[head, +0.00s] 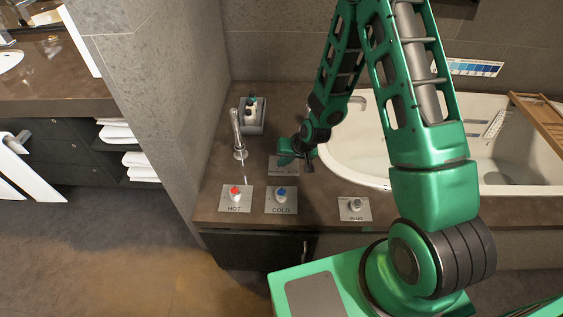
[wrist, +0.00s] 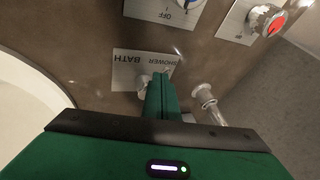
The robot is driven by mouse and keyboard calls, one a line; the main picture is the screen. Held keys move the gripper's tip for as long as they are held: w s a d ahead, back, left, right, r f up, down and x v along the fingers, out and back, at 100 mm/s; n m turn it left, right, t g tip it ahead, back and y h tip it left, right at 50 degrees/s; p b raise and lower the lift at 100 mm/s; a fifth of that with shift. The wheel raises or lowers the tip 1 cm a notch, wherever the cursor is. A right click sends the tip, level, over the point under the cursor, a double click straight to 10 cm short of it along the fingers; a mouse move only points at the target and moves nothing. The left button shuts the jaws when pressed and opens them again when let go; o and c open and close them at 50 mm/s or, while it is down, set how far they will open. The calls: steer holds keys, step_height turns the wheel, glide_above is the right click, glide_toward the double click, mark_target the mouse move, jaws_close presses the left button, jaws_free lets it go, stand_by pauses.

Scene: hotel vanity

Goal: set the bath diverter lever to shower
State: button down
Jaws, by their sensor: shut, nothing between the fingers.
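The diverter plate (wrist: 125,60) shows upside down in the wrist view, with BATH on the left and SHOWER on the right. A pale metal piece (wrist: 144,80), apparently the lever, shows at the plate's lower edge, just left of my fingers. Its other parts are hidden behind them, so I cannot tell its setting. My gripper (wrist: 163,78) is shut and empty, its green fingertips over the SHOWER side; whether they touch the lever is unclear. In the head view my gripper (head: 288,155) is low over the plate (head: 279,171), which it partly covers.
The red HOT knob (head: 235,194) and blue COLD knob (head: 281,194) stand in front, with another knob (head: 355,204) to the right. A chrome spout (head: 238,135) rises to the left, near a grey caddy (head: 251,126). The white bathtub (head: 345,150) lies right.

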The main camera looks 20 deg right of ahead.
steer(key=shift+s+d+r, duration=0.25)
steer(key=shift+d+r, duration=0.05)
steer(key=s+v, duration=0.1)
steer(key=v, duration=1.1)
steer(key=shift+s+a+f, duration=0.2)
steer(key=shift+s+a, duration=0.1)
steer(key=shift+s, duration=0.05)
